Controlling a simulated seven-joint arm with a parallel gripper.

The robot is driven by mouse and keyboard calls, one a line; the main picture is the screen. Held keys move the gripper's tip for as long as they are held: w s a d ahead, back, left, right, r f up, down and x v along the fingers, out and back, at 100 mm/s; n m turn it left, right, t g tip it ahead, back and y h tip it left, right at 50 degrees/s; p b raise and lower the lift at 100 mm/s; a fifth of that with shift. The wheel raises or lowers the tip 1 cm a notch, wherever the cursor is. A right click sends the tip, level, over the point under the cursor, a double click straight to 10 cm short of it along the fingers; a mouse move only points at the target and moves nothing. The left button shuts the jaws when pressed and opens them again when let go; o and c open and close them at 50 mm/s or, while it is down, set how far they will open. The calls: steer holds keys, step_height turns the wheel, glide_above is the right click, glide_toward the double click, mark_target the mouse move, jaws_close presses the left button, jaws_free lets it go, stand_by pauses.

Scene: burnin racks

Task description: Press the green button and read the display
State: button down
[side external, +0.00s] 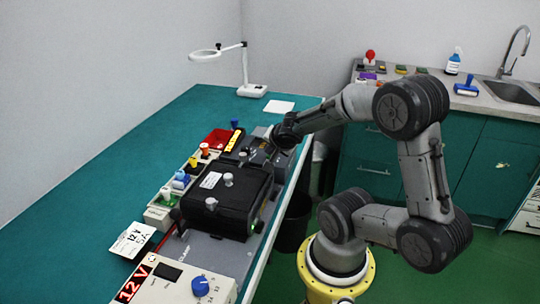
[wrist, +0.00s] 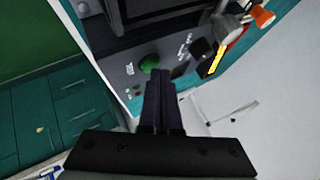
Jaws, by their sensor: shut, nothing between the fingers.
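The green button (wrist: 149,63) is a round knob on a dark grey panel in the wrist view. My gripper (wrist: 160,73) is shut and empty, its fingertips right beside the button in that picture and partly overlapping its edge. I cannot tell whether they touch it. In the side view my gripper end (side external: 275,135) is over the far end of the dark equipment, and the button is hidden there. A display with red lit characters reading "12 V" (side external: 135,284) is on the near unit in the side view.
A black case (side external: 228,190) with grey knobs sits on the teal bench (side external: 75,185). Small blocks with coloured knobs line its left side, and a red tray (side external: 215,139) lies beyond. A magnifier lamp (side external: 252,89) stands at the back. The bench's left side is clear.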

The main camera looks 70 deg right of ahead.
stand_by(0.6)
steer(key=shift+r, duration=0.75)
steer(key=shift+r, duration=2.5)
steer(key=shift+a, duration=0.1)
